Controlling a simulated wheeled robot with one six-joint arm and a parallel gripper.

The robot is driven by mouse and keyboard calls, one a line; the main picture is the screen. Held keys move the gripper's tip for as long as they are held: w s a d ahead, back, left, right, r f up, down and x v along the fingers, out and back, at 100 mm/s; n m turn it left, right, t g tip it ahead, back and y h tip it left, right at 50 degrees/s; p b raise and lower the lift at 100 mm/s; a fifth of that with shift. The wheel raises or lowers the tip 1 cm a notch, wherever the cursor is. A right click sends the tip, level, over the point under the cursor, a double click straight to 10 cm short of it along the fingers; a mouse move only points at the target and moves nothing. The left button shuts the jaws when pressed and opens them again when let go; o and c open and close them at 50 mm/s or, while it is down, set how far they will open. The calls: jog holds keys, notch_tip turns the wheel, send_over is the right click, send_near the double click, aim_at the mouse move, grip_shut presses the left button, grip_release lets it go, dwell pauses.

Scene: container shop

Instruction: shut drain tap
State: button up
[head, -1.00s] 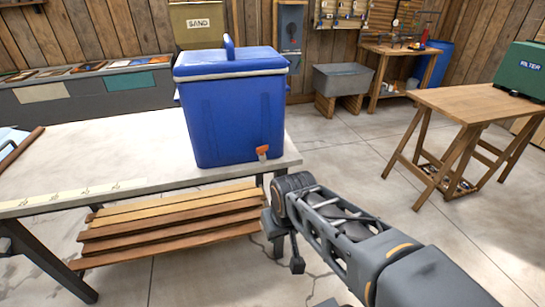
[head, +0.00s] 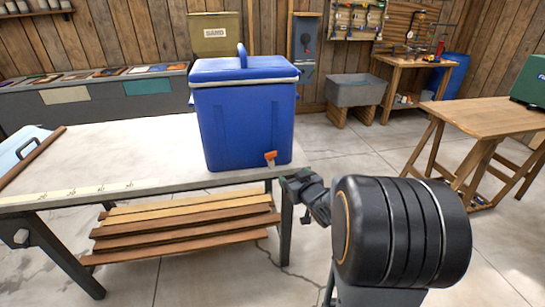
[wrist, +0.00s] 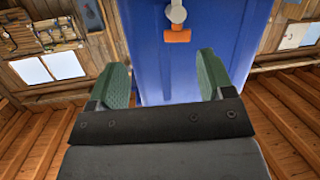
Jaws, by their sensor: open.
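The drain tap (head: 270,158) is a small orange handle low on the front of a blue cooler box (head: 245,125). The cooler stands upright near the right end of a pale workbench. In the wrist view the orange tap (wrist: 177,36) hangs on a round white fitting, near the top of the picture. My gripper (wrist: 163,72) is open, with two green fingers apart and nothing between them. The tap lies beyond the fingertips, between their lines. In the head view my gripper (head: 292,180) is just right of and below the tap, by the bench corner.
The workbench (head: 110,150) has free room left of the cooler. Stacked planks (head: 180,222) lie beneath it. A wooden trestle table (head: 487,118) with a green case stands at the right. A grey sink (head: 355,90) is behind. Open concrete floor lies between.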

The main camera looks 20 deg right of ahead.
aim_at(271, 155)
jog(key=w+y, duration=0.1)
jog(key=w, duration=0.3)
jog(key=w+a+t+y, duration=0.1)
jog(key=w, duration=0.3)
jog(key=w+n+t+y, duration=0.1)
jog(key=w, duration=0.4)
jog(key=shift+a+r, duration=0.3)
jog(key=shift+a, duration=0.1)
jog(key=shift+b, duration=0.3)
jog(key=c, duration=0.9)
jog(key=h+b, duration=0.1)
jog(key=b, duration=0.1)
jog(key=m+h+b, duration=0.1)
jog(key=b, duration=0.1)
jog(key=shift+a+f+t+h, duration=0.15)
jog(key=shift+f+t+h, duration=0.15)
jog(key=shift+f+t, duration=0.1)
jog(key=m+h+b, duration=0.1)
jog(key=b, duration=0.2)
jog(key=shift+r+m+h, duration=0.1)
jog(key=shift+m+h, duration=0.3)
jog(key=shift+r+m+g+h+b, duration=0.2)
jog(key=shift+m+h+b, duration=0.15)
jog(key=shift+h+b, duration=0.2)
jog(key=shift+r+m+g+h+b, duration=0.1)
jog(key=shift+m+g+h+b, duration=0.1)
jog(key=shift+m+h+b, duration=0.25)
